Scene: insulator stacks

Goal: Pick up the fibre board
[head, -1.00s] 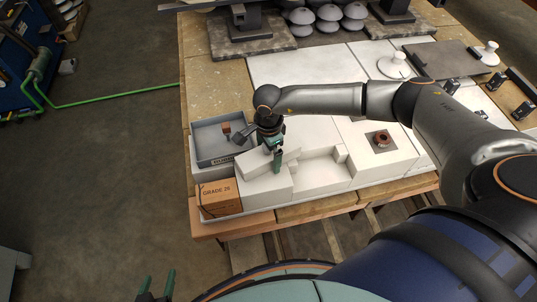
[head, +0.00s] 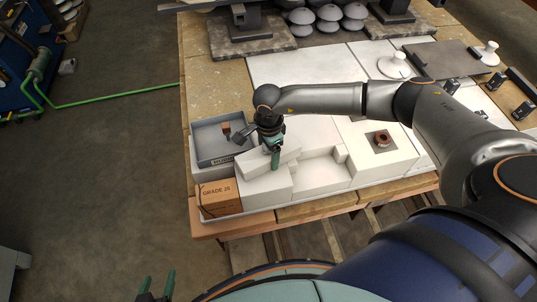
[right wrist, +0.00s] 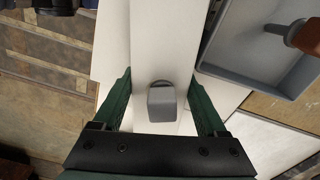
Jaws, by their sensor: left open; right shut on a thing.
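The fibre board, as far as I can tell, is the pale slab (head: 252,164) lying at a slant across a white block (head: 268,186) in the head view. In the right wrist view the pale slab (right wrist: 160,45) runs between the fingers of my right gripper (right wrist: 160,92). My right gripper (head: 275,161) is shut on it in the head view. I cannot tell whether the slab is clear of the block. A grey block (right wrist: 162,104) hides part of it in the wrist view. My left gripper (head: 157,285) is open and empty at the bottom left.
A grey tray (head: 205,148) holding a brown-handled tool (right wrist: 305,35) is beside the slab. A brown box marked GRADE 25 (head: 218,198) stands at the front left. More white blocks and a dark-ringed brown piece (head: 381,139) lie to the right.

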